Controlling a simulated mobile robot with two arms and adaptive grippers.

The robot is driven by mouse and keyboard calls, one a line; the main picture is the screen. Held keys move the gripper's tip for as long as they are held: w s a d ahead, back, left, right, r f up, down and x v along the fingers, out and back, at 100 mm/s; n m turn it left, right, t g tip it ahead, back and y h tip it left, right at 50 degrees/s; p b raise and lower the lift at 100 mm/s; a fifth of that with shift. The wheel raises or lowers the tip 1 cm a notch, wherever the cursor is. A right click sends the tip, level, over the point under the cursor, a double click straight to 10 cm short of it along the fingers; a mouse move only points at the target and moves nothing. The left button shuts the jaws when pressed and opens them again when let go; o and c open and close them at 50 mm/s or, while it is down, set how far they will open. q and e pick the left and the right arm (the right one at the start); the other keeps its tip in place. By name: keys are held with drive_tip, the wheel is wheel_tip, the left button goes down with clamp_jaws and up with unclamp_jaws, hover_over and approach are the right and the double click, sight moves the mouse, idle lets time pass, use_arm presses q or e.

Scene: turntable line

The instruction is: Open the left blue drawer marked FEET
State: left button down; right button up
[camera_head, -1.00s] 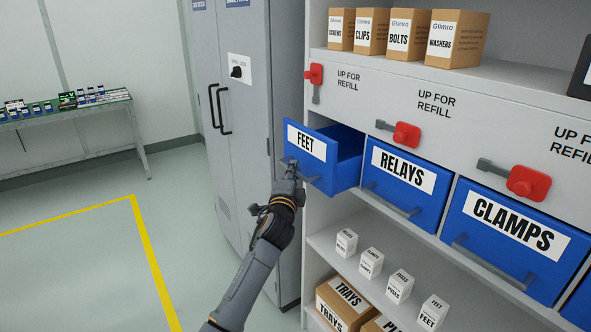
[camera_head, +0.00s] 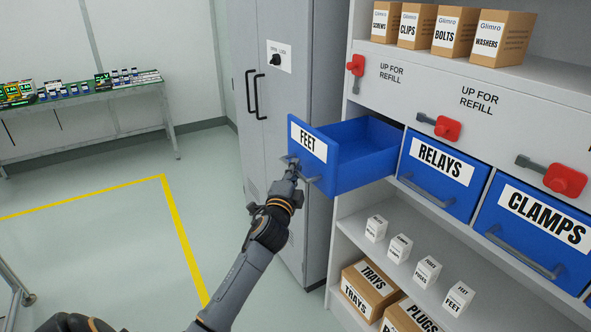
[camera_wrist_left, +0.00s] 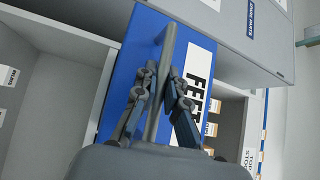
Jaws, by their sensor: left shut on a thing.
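The blue drawer marked FEET (camera_head: 362,166) stands well out of the grey shelf unit, and its inside shows empty from the head view. Its front also shows in the left wrist view (camera_wrist_left: 127,78), with the FEET label at the right. My left gripper (camera_head: 293,166) is shut on the grey bar handle (camera_wrist_left: 168,62) of this drawer; in the left wrist view the fingers (camera_wrist_left: 160,88) lie on both sides of the bar. My right gripper is not in view.
The blue RELAYS drawer (camera_head: 437,183) and CLAMPS drawer (camera_head: 532,232) are closed to the right. Red latches (camera_head: 446,128) sit above. A grey cabinet (camera_head: 275,110) stands just left of the unit. Open floor (camera_head: 100,245) with a yellow line lies further left.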

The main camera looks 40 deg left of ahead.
use_arm(q)
drive_tip(key=c, duration=1.4)
unclamp_jaws()
drive_tip(key=v, duration=1.2)
drive_tip(key=shift+f, duration=0.1)
